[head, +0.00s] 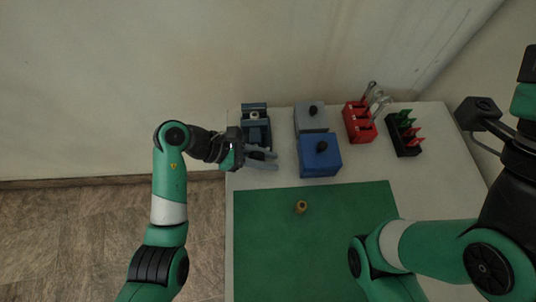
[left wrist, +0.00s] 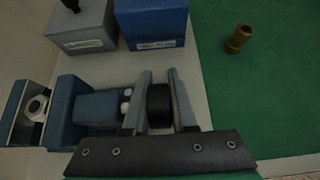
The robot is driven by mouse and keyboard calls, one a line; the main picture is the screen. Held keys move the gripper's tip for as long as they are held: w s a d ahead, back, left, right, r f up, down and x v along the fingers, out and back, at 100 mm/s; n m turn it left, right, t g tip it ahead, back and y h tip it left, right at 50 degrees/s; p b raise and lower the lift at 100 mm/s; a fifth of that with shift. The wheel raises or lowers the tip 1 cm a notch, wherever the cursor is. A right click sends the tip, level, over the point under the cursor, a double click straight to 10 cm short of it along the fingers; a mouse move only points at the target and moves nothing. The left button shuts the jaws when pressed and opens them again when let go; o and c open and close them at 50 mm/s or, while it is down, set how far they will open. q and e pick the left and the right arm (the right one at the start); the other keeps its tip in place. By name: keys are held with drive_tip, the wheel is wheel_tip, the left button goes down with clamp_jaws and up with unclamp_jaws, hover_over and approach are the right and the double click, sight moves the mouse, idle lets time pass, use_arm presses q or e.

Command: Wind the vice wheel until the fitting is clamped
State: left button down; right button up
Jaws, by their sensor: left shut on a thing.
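The blue-grey vice (head: 265,131) stands at the table's back left edge; its body also shows in the left wrist view (left wrist: 97,106). A pale hexagonal fitting (left wrist: 36,106) sits between the vice jaws at the far left of the wrist view; I cannot tell whether both jaws touch it. The black vice wheel (left wrist: 159,106) is at the vice's near end, between my left fingers. My left gripper (head: 263,160) is shut on the wheel, one finger on each side. My right arm is at the right; its gripper fingers are not visible.
Behind the mat stand a grey box (head: 311,120) and a blue box (head: 320,161), each with a black knob. A red rack (head: 357,124) and a black rack (head: 401,139) are further right. A brass fitting (head: 301,207) stands on the otherwise bare green mat (head: 330,250).

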use_arm(q)
drive_tip(key=c, duration=1.1)
unclamp_jaws()
drive_tip(key=shift+o, duration=0.5)
drive_tip(key=shift+s, duration=0.1)
drive_tip(key=shift+a+r, duration=0.15)
drive_tip(key=p+v, duration=0.3)
drive_tip(key=v, duration=0.8)
drive_tip(key=shift+a, duration=0.1)
